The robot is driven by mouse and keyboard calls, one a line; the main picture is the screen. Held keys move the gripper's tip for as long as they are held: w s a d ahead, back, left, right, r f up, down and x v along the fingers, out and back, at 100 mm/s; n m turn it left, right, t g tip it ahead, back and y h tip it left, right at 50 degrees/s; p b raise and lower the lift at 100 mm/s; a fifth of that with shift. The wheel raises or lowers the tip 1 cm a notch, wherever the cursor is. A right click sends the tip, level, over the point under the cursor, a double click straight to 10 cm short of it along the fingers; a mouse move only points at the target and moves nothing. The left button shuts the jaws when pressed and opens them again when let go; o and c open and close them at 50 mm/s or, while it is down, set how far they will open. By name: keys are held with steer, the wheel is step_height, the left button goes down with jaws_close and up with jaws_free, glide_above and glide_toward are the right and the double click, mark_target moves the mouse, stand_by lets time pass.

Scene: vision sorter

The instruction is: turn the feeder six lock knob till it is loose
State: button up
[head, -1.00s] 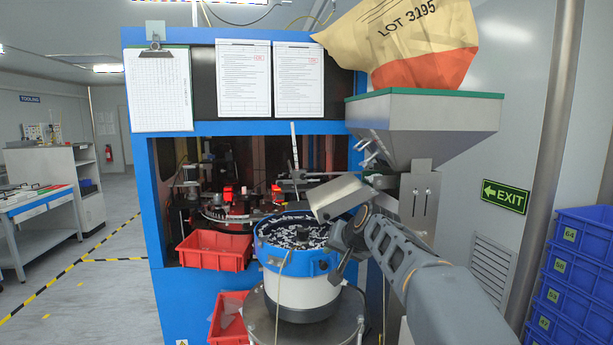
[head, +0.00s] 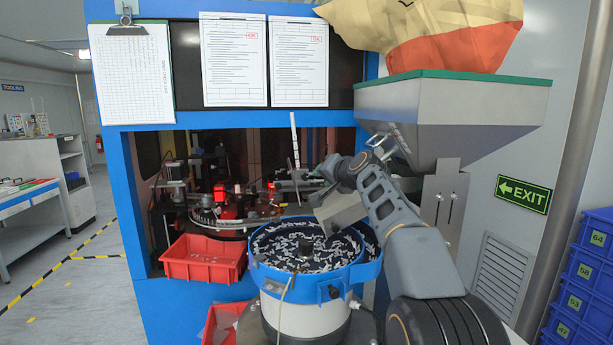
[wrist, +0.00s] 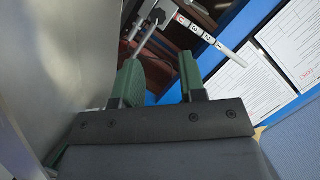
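My gripper (wrist: 162,75) is open in the wrist view, with two green fingers spread apart and nothing seen held between them. A silver clamp block (wrist: 172,14) with thin metal rods (wrist: 143,38) lies just beyond and left of the fingertips. A white marked scale bar (wrist: 215,42) runs from the clamp towards the right. In the head view, my gripper (head: 328,170) is at the machine opening, right of the upright white bar (head: 294,140). I cannot pick out a lock knob for sure, nor a label for feeder six.
The blue-rimmed bowl feeder (head: 312,284) full of small parts stands below my arm. The grey hopper (head: 450,125) and its metal chute (head: 342,212) are close by. A red bin (head: 203,262) is left, blue crates (head: 590,270) right. The left aisle is clear.

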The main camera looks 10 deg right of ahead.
mark_target(306, 177)
steer(key=p+x, duration=0.2)
steer(key=x, duration=0.1)
steer(key=p+x, duration=0.2)
steer(key=x, duration=0.2)
steer(key=p+x, duration=0.2)
steer(key=x, duration=0.1)
steer(key=shift+w+d, duration=0.2)
steer(key=shift+w, duration=0.3)
steer(key=shift+p+x, duration=0.8)
steer(key=shift+x, duration=0.1)
steer(key=shift+f, duration=0.15)
steer(key=shift+c, duration=0.3)
steer(key=c, duration=0.6)
